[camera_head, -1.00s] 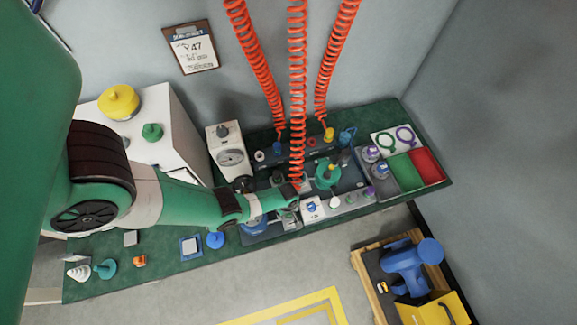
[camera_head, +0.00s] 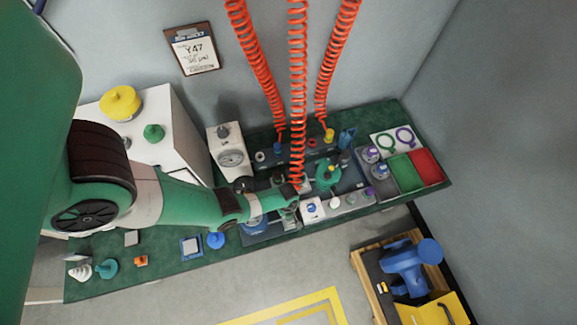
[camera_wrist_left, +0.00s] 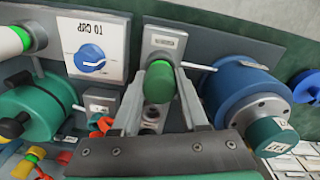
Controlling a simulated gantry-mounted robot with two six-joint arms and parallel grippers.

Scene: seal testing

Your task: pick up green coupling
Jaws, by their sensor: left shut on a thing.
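The green coupling (camera_wrist_left: 159,84) is a short green cylinder with a rounded end, between my left gripper's two fingers in the left wrist view. My left gripper (camera_wrist_left: 160,72) is shut on it, in front of a grey plate with a white label (camera_wrist_left: 166,40). I cannot tell whether the coupling is clear of the plate. In the head view my left gripper (camera_head: 291,208) is small and low over the middle of the bench, and the coupling cannot be made out there. My right gripper is not in view.
A blue cylinder (camera_wrist_left: 236,92) stands close right of the gripper and a green one (camera_wrist_left: 40,108) to the left. A white dial box (camera_wrist_left: 92,48) is nearby. Red coiled hoses (camera_head: 297,90) hang over the bench. Green (camera_head: 404,172) and red (camera_head: 427,166) trays lie at the right end.

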